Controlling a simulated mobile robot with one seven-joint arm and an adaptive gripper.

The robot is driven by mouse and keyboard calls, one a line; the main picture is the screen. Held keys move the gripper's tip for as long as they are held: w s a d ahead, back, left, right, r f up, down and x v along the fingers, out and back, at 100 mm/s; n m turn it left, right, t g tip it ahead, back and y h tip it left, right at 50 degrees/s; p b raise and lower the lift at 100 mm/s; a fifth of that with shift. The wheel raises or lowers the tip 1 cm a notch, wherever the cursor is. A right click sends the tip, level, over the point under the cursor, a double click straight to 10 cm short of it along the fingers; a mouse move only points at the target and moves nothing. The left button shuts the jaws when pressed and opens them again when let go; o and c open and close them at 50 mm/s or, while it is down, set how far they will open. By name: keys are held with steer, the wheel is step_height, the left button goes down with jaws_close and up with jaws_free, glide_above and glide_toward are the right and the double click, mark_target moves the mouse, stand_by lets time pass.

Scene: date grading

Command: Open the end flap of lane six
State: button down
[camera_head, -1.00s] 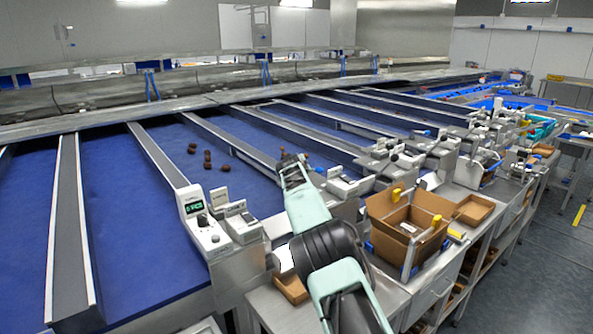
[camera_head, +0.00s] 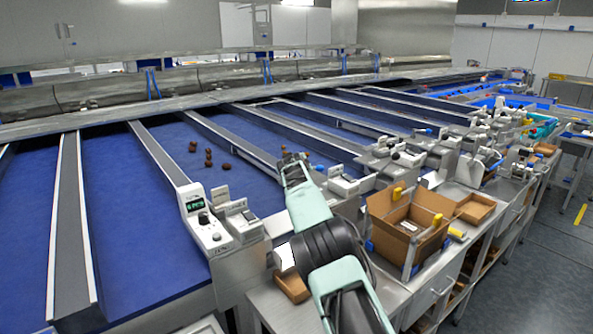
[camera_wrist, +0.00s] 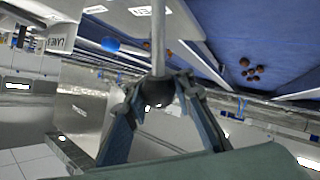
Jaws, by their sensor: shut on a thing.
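My gripper (camera_wrist: 160,92) shows in the wrist view, its two fingers closed around the dark knob at the end of a thin metal rod (camera_wrist: 158,40). In the head view my gripper (camera_head: 291,165) is at the near end of a blue lane (camera_head: 245,188), where my arm hides much of the lane end. I cannot make out the flap itself or read a lane number six. A white label (camera_wrist: 148,10) beside the rod is only partly readable.
Several dates (camera_head: 208,160) lie on the blue lane, and they also show in the wrist view (camera_wrist: 250,70). A control box (camera_head: 203,219) stands left of my arm. An open cardboard box (camera_head: 405,225) stands on the bench to the right. A blue knob (camera_wrist: 110,44) is near the rod.

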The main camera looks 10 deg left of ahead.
steer(key=shift+s+a+f, duration=0.3)
steer(key=shift+a+f, duration=0.25)
steer(key=shift+f, duration=0.25)
steer(key=c, duration=2.1)
jaws_free()
steer(key=shift+g, duration=0.3)
steer(key=o, duration=0.5)
steer(key=shift+s+a+r, duration=0.15)
steer(key=shift+a+r, duration=0.05)
steer(key=shift+a, duration=0.05)
steer(key=shift+v, duration=6.05)
steer(key=shift+d, duration=0.2)
